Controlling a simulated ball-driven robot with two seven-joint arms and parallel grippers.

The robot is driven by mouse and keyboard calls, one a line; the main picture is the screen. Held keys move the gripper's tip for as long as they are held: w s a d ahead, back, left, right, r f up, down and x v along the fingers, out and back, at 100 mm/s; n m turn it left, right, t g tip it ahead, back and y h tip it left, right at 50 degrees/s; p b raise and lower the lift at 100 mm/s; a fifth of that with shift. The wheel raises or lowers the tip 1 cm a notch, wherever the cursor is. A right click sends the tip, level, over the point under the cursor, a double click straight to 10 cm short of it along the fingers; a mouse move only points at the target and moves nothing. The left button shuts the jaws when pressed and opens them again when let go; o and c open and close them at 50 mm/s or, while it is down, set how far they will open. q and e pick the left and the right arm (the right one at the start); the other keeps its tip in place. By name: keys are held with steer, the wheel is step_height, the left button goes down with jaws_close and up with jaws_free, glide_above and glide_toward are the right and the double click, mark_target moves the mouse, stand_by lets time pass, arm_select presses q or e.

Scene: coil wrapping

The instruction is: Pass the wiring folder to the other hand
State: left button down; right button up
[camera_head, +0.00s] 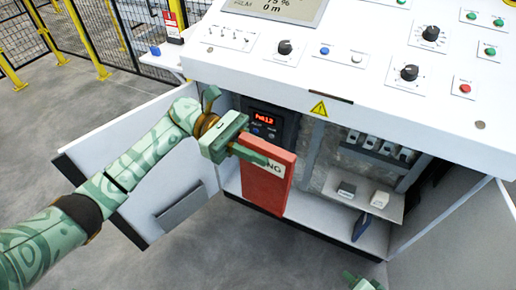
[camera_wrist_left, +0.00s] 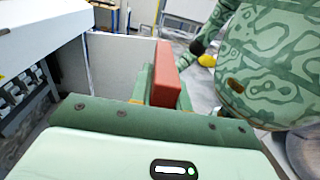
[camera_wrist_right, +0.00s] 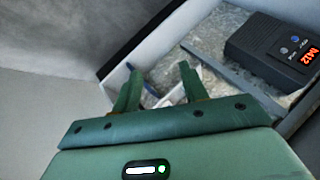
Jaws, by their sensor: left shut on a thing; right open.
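In the left wrist view the folder (camera_wrist_left: 166,77) stands between the fingers. My right gripper (camera_head: 362,284) is only just in view at the bottom edge of the head view, low and to the right, apart from the folder. In the right wrist view its two fingers (camera_wrist_right: 158,90) are apart with nothing held between them.
The white control console (camera_head: 330,75) with knobs and a screen overhangs the cabinet. Its left door (camera_head: 120,170) and right door (camera_head: 460,225) stand open. A shelf (camera_head: 345,190) inside holds small blocks. A black display unit (camera_head: 268,125) sits inside. Floor shows in front.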

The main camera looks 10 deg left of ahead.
steer(key=s+f+n+g+h, duration=0.1)
steer(key=s+f+n+g, duration=0.1)
steer(key=s, duration=1)
steer(key=s+d+f+n+g+h, duration=0.1)
steer(key=s+f+n, duration=0.3)
steer(key=s, duration=0.9)
steer(key=s+f+n+g+h, duration=0.1)
steer(key=s+f+n+g, duration=0.3)
steer(key=s, duration=0.8)
step_height(320, 180, down, 2)
steer(key=shift+s+d+f+h, duration=0.2)
steer(key=shift+s+d+h, duration=0.1)
steer(key=shift+s+d, duration=0.1)
steer(key=shift+w, duration=0.1)
